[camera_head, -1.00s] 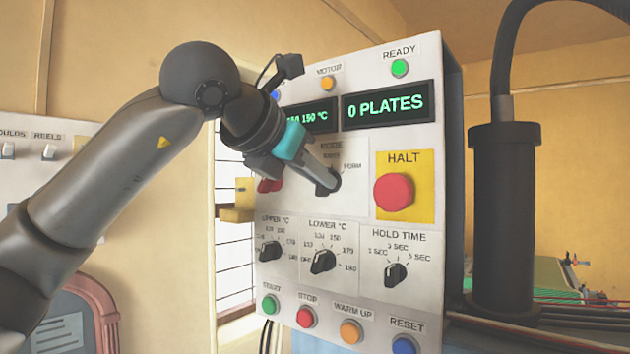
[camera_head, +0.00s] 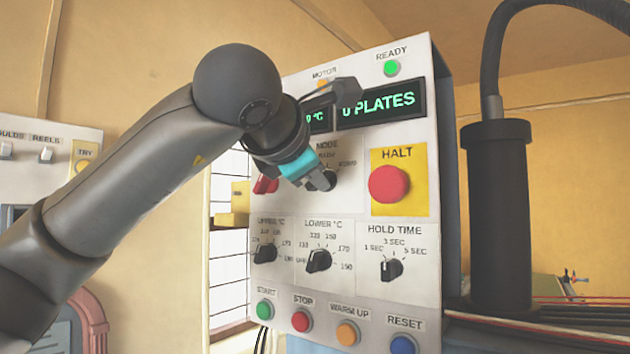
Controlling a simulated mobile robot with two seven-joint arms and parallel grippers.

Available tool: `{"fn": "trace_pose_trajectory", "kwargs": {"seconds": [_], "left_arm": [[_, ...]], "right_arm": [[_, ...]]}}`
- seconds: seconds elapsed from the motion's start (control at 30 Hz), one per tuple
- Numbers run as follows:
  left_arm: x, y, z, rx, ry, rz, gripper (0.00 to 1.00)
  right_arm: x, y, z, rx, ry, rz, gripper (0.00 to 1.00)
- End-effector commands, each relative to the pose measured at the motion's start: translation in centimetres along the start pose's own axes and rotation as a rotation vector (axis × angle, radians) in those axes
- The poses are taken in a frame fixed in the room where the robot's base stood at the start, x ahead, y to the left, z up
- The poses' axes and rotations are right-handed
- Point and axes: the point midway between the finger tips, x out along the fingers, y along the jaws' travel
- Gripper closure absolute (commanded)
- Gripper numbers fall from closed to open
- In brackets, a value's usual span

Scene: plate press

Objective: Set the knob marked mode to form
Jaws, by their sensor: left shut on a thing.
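The mode knob (camera_head: 331,180) is a dark knob on the white control panel, under the label MODE. FORM is printed at the upper right of its scale. My left gripper (camera_head: 324,182) is at the knob, shut on it, and its wrist and fingers cover the knob's left side. I cannot tell which mark the knob's pointer faces. My right gripper is not in view.
A red HALT button (camera_head: 389,184) on a yellow plate is just right of the knob. The lower temperature knob (camera_head: 318,260) and hold time knob (camera_head: 391,268) sit below. A red switch (camera_head: 265,184) is left of my fingers. A black post (camera_head: 499,220) stands right of the panel.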

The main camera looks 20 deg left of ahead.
Motion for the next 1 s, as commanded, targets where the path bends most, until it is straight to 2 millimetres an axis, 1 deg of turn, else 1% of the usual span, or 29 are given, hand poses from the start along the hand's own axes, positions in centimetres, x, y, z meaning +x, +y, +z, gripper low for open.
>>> {"fn": "trace_pose_trajectory", "kwargs": {"seconds": [0.2,0.57,0.6,0.8,0.87,1.0], "left_arm": [[0.01,-0.13,0.01,0.034,0.000,0.011,1.00],[0.02,-0.11,0.01,0.038,0.000,0.013,1.00],[0.02,-0.10,0.01,0.038,0.000,0.013,0.83],[0.02,-0.09,0.01,0.036,0.000,0.013,0.60],[0.02,-0.08,0.01,0.036,0.000,0.013,0.54],[0.01,-0.07,0.01,0.035,0.000,0.013,0.54]], "right_arm": [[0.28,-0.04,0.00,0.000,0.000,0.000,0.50],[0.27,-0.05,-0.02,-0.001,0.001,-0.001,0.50],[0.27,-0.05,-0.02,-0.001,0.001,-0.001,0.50],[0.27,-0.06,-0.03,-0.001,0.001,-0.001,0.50],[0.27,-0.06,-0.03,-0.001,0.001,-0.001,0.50],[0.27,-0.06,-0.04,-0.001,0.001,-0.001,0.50]]}}
